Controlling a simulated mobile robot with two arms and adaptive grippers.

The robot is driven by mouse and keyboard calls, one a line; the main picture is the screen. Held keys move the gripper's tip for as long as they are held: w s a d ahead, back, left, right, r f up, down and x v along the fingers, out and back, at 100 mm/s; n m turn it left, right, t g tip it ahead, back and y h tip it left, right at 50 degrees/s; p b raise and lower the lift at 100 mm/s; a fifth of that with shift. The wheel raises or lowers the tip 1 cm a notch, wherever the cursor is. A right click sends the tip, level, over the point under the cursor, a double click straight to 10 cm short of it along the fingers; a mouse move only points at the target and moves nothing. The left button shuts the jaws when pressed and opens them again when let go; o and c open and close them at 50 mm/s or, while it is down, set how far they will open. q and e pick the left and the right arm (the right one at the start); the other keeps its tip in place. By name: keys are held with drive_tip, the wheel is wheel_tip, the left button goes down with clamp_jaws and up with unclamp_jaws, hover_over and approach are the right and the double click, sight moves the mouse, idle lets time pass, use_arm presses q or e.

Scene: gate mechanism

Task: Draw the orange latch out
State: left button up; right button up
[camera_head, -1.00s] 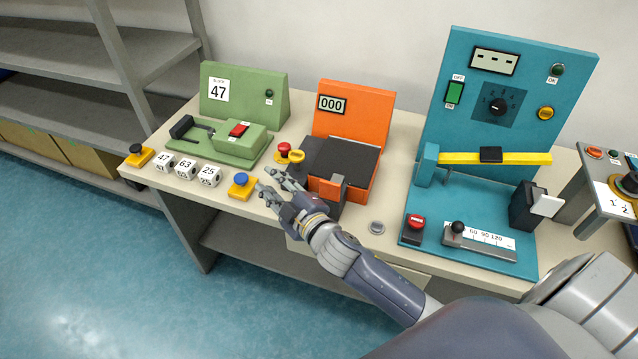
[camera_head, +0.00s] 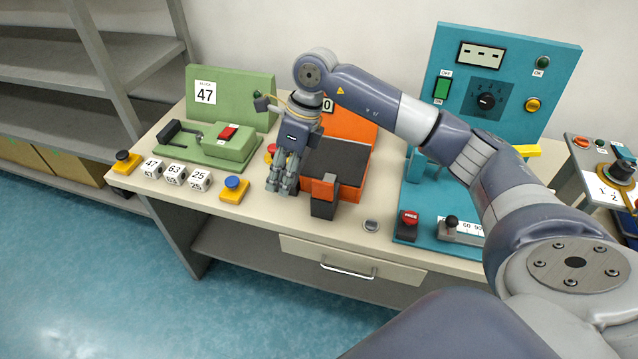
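The orange machine (camera_head: 352,128) stands mid-table with a dark top plate. At its front is an orange piece (camera_head: 321,189) with a dark grey block (camera_head: 322,209) below it; this looks like the latch, though I cannot tell for certain. My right gripper (camera_head: 282,186) points down just left of the machine, its fingers beside the dark top and apart from the front piece. The fingers look near each other, but their gap is unclear. My arm hides part of the machine's upright panel and display. My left gripper is not in view.
The green station (camera_head: 225,95) is to the left, with a blue button (camera_head: 233,183) and several number cubes (camera_head: 175,173) in front. A red button on yellow is partly hidden behind my gripper. The teal panel (camera_head: 440,60) stands right, partly behind my arm. A round metal button (camera_head: 371,226) is near the table's front edge.

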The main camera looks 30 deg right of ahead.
sight(323, 182)
drive_tip(key=d+h, duration=0.1)
drive_tip(key=d, duration=0.2)
drive_tip(key=d+r+h, duration=0.1)
drive_tip(key=d, duration=0.2)
drive_tip(key=d+r+h, duration=0.1)
drive_tip(key=d, duration=0.2)
drive_tip(key=shift+s+d+r+m+g+h, duration=0.2)
drive_tip(key=shift+d+r+m+g+h, duration=0.1)
drive_tip(key=shift+h, duration=0.1)
drive_tip(key=shift+d+f, duration=0.1)
drive_tip(key=shift+d, duration=0.1)
wheel_tip(323, 182, down, 9)
drive_tip(key=shift+a+f+p, duration=0.1)
drive_tip(key=shift+p, duration=1.1)
drive_tip(key=shift+f, duration=0.7)
clamp_jaws()
